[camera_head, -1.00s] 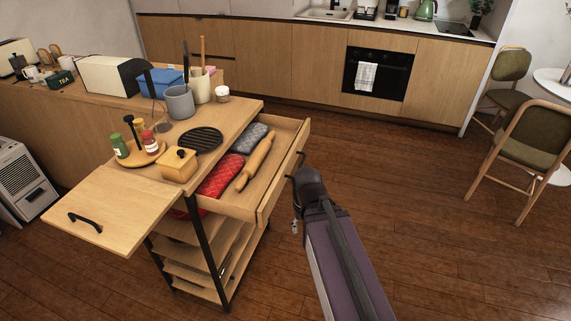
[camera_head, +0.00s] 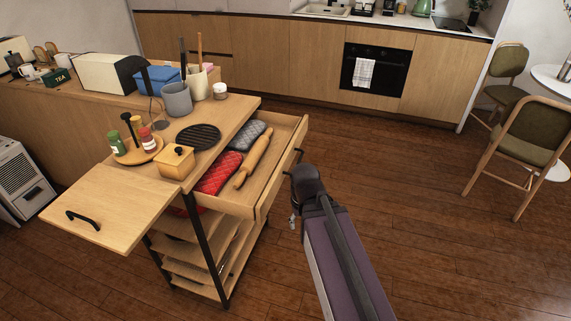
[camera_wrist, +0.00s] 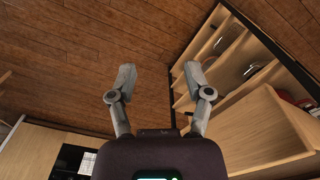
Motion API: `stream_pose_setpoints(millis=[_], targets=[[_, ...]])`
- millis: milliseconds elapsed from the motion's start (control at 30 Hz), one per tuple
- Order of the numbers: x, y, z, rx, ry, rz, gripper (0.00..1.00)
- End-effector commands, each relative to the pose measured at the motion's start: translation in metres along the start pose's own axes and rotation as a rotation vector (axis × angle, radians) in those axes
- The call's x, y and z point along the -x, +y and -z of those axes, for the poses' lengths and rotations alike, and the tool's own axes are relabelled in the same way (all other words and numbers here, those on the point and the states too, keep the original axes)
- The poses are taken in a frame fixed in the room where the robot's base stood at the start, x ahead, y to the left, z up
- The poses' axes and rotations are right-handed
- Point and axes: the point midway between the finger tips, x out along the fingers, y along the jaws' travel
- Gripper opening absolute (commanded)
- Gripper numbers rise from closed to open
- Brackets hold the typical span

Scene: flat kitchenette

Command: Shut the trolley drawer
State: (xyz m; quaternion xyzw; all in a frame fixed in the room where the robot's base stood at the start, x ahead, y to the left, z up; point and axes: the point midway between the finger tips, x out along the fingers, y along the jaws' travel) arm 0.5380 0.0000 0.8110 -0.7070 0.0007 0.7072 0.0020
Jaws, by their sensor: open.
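The wooden trolley (camera_head: 226,133) stands left of centre in the head view. Its top drawer (camera_head: 282,174) is pulled out towards the right and holds a rolling pin (camera_head: 253,158), a red quilted mitt (camera_head: 219,174) and a grey one (camera_head: 247,136). My gripper (camera_head: 290,185) is just outside the drawer front; contact cannot be told from the head view. In the wrist view my gripper (camera_wrist: 160,78) is open with nothing between its fingers, and the drawer (camera_wrist: 265,132) is right of the right finger.
A hinged leaf (camera_head: 105,205) sticks out at the trolley's left. A spice tray, a wooden box (camera_head: 176,163) and a black trivet (camera_head: 198,137) are on top. Chairs (camera_head: 530,140) stand far right. The floor (camera_head: 420,210) right of my arm is clear.

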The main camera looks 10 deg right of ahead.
Motion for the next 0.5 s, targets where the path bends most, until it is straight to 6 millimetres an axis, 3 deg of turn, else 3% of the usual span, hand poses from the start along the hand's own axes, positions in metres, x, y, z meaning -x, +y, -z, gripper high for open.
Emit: stream_pose_setpoints(millis=[33, 133, 167, 500], targets=[[0.0, 0.0, 0.001, -0.008, 0.001, 0.003, 0.35], [0.002, 0.001, 0.005, -0.045, 0.003, 0.018, 0.06], [0.002, 0.001, 0.007, -0.063, 0.005, 0.025, 0.0], [0.016, 0.007, 0.05, -0.487, 0.004, 0.191, 0.0]])
